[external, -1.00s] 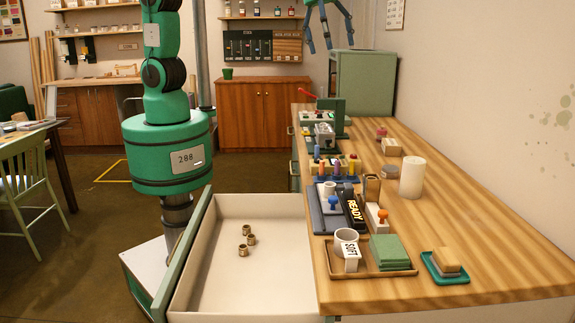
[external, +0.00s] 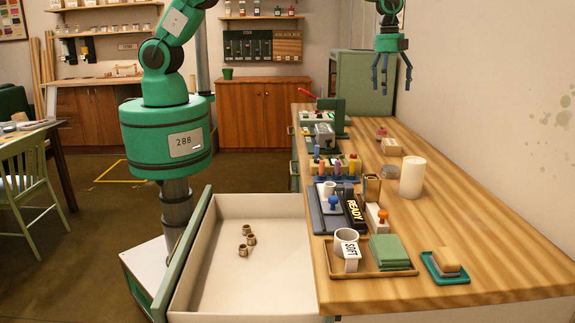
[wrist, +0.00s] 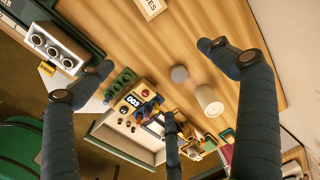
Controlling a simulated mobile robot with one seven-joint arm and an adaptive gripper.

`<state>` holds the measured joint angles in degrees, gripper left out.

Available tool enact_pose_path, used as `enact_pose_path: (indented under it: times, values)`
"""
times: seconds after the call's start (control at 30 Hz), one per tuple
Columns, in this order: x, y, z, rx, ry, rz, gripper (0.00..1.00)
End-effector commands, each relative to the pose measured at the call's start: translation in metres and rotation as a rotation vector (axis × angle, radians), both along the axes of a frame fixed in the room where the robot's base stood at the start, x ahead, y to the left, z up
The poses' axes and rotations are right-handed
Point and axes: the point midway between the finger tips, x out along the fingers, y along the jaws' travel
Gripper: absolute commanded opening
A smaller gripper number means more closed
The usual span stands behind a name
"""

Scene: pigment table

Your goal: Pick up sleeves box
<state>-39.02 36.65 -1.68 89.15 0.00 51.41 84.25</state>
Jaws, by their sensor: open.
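A small tan box with a pale face (external: 391,147) lies on the far part of the wooden table in the external view. It appears to be the box at the top edge of the wrist view, with a pale label ending in "ES" (wrist: 151,7); the rest is cut off. My gripper (external: 391,88) hangs above the table's far end, fingers pointing down, open and empty. It is higher than the box and apart from it. In the wrist view its dark fingers (wrist: 155,78) are spread wide, with the box beyond them.
A grey puck (external: 389,172) and white cylinder (external: 411,178) stand nearer than the box. A small reddish object (external: 381,133) is behind it. Stands and tools line the left edge. A green cabinet (external: 364,82) is at the back. An open drawer (external: 275,285) holds brass pieces.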

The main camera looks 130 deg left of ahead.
Motion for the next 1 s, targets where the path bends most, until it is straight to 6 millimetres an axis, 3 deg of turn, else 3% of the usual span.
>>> enact_pose_path:
  times: [0.2,0.43,0.63,1.0]
  values:
    - [-0.013,0.059,-0.05,-0.021,0.035,-0.065,0.94]
    - [-0.028,0.102,-0.093,-0.037,0.057,-0.126,0.94]
    - [-0.035,0.116,-0.109,-0.044,0.063,-0.148,0.94]
    - [-0.035,0.117,-0.112,-0.045,0.065,-0.15,0.94]
